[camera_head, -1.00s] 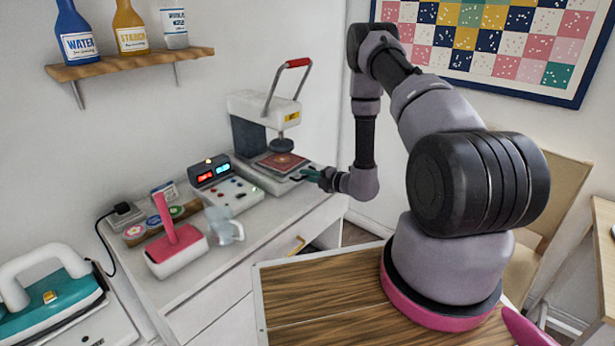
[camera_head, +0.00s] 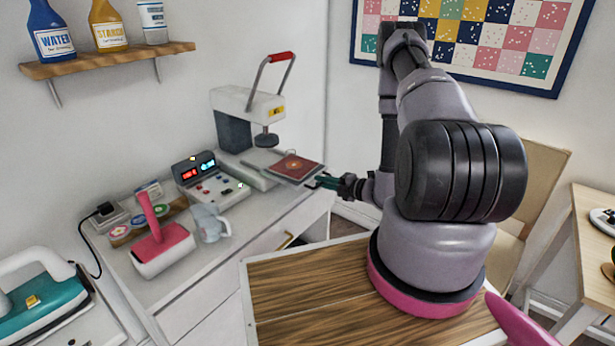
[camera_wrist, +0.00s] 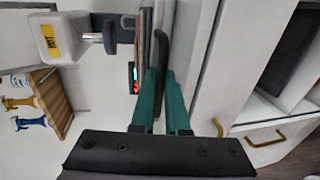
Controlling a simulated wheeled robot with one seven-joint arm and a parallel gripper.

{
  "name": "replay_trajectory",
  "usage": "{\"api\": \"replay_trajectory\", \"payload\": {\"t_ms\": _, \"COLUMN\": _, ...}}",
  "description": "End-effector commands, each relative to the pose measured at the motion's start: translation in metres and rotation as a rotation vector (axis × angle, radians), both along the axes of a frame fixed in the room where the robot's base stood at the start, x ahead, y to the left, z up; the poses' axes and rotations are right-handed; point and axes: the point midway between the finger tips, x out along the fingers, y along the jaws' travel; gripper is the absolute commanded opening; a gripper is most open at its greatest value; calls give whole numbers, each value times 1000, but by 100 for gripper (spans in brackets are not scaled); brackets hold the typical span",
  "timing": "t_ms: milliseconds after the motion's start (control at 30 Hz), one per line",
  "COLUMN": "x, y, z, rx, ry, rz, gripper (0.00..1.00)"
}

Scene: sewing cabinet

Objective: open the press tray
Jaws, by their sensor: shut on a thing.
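The press (camera_head: 245,115) stands at the back of the white cabinet, with its red-tipped lever raised. Its tray (camera_head: 290,168), with a dark red patch on top, sticks out to the right from under the round press head (camera_head: 266,139). My gripper (camera_head: 322,181) is at the tray's right front side. In the wrist view the teal fingers (camera_wrist: 165,95) are closed around the dark tray handle (camera_wrist: 178,45), beside the tray's edge. The exact contact of the fingertips is partly hidden in the head view.
A control box (camera_head: 212,182) with lit displays stands left of the press. A pink-handled tool (camera_head: 162,248) and a clear jug (camera_head: 209,222) are nearer. A shelf with bottles (camera_head: 110,60) hangs above.

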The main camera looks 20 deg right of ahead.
Motion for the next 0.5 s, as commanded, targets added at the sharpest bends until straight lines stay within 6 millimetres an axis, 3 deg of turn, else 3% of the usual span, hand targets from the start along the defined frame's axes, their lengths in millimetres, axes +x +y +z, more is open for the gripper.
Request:
{"api": "replay_trajectory", "payload": {"t_ms": 400, "x": -8, "y": -6, "z": 0, "rx": 0, "ry": 0, "rz": -1, "gripper": 0}}
{"api": "replay_trajectory", "payload": {"t_ms": 433, "x": -8, "y": -6, "z": 0, "rx": 0, "ry": 0, "rz": -1, "gripper": 24}}
{"api": "replay_trajectory", "payload": {"t_ms": 500, "x": -8, "y": -6, "z": 0, "rx": 0, "ry": 0, "rz": -1, "gripper": 42}}
